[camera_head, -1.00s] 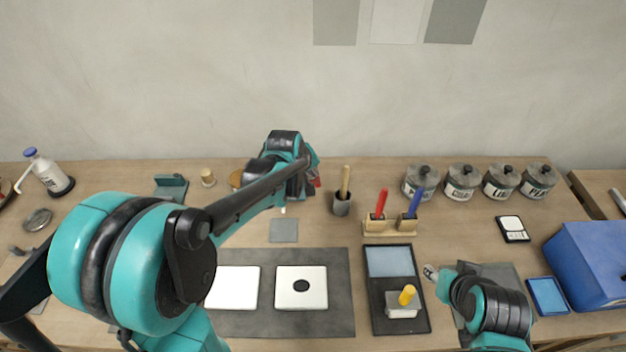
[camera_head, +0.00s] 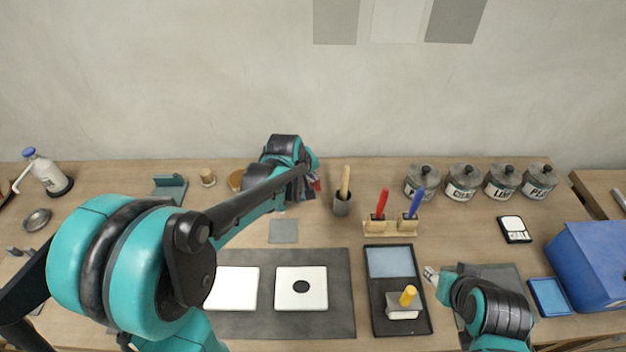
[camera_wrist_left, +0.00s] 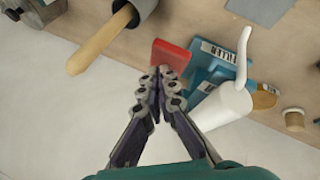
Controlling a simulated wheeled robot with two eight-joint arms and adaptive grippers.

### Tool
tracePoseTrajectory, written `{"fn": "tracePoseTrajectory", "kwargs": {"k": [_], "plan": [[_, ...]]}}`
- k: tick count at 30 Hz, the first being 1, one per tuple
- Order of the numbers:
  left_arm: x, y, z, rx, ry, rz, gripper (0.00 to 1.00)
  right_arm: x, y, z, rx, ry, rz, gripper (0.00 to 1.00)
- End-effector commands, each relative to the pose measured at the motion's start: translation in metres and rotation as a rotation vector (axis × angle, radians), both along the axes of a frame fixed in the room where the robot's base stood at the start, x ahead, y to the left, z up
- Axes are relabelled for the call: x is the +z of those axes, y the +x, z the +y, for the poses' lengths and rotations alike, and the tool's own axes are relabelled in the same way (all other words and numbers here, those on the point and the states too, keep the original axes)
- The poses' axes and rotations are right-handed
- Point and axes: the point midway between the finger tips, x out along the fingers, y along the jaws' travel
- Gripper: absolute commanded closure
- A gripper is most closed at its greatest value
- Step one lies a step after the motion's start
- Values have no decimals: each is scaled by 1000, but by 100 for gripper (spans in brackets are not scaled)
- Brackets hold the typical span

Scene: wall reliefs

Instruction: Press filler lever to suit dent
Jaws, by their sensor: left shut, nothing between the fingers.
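The filler dispenser is teal with a "FILLER" label (camera_wrist_left: 218,52) in the left wrist view, beside a white cylinder with a curved white spout (camera_wrist_left: 243,60). Its red lever (camera_wrist_left: 172,55) lies just beyond my left fingertips (camera_wrist_left: 160,78). These are shut and empty; whether they touch the lever I cannot tell. In the head view my left wrist hides most of the dispenser, and a bit of red shows beside it (camera_head: 314,183). A white tile with a dark round dent (camera_head: 301,287) lies on the grey mat (camera_head: 335,320). My right gripper (camera_head: 431,274) is at the lower right, too small to read.
A grey cup (camera_head: 342,207) with a wooden-handled tool stands close right of my left gripper. A rack (camera_head: 378,228) holds red and blue handled tools. A black tray (camera_head: 378,325) holds a yellow-knobbed block. Lidded jars (camera_head: 422,182) line the back. A plain white tile (camera_head: 235,288) lies on the mat.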

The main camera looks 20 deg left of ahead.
Motion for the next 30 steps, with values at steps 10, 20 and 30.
{"fn": "tracePoseTrajectory", "kwargs": {"k": [10, 20, 30], "plan": [[-5, -1, 0, 0, 0, 0, 100, -4, 0, 0, 0, 0, 0, 60], [-8, -2, -1, 0, 0, 0, 100, -6, 0, 0, 0, 0, 0, 60], [-12, -3, -1, 0, 0, 0, 100, -9, 0, 0, 0, 0, 0, 60]]}}
